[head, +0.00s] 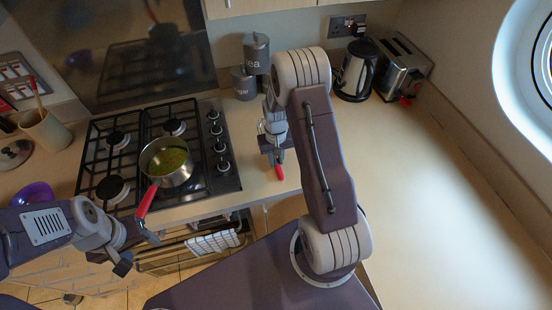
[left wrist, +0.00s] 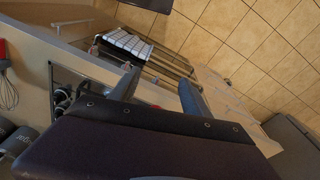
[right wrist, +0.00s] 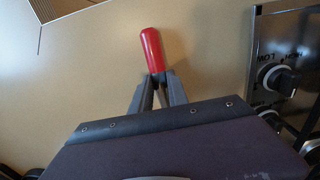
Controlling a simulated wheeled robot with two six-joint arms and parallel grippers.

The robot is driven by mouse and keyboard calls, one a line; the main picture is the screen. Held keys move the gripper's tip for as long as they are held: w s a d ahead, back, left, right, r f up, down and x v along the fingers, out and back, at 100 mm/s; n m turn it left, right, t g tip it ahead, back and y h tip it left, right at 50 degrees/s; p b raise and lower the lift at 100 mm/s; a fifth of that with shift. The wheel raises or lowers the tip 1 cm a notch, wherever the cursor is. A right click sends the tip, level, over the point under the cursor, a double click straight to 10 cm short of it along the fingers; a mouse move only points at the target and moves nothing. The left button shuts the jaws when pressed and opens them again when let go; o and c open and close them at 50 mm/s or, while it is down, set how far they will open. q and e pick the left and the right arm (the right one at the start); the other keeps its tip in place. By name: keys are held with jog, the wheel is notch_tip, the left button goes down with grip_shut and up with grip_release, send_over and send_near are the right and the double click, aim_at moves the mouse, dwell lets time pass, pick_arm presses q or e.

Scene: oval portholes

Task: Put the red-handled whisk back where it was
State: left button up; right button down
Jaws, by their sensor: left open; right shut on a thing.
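My right gripper (head: 275,157) is shut on a red handle (head: 279,172), over the counter right of the hob. The right wrist view shows the red handle (right wrist: 151,48) sticking out past the closed fingertips (right wrist: 158,80). No whisk wires show in that view. At the left edge of the left wrist view is a red-handled whisk (left wrist: 8,92) with wire loops, partly cut off; I cannot tell if it is the held one. My left gripper (head: 137,253) is open and empty in front of the counter, near the saucepan's red handle (head: 146,203).
A saucepan (head: 167,180) with green contents stands on the gas hob (head: 93,170), its handle over the front edge. Canisters (head: 244,83), a kettle (head: 357,70) and a toaster (head: 402,65) stand behind. A utensil pot (head: 46,130) is at left. The right counter (head: 425,200) is clear.

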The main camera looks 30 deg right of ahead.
jog(key=c, duration=1.4)
grip_release()
jog(key=shift+o, duration=0.6)
jog(key=shift+r, duration=0.3)
notch_tip(320, 180, up, 11)
jog(key=b, duration=0.1)
jog(key=s+a+f+n+t+b, duration=0.1)
jog(key=s+a+n, duration=0.1)
jog(key=s+a, duration=0.8)
jog(key=shift+s+n, duration=0.3)
jog(key=shift+s, duration=1.35)
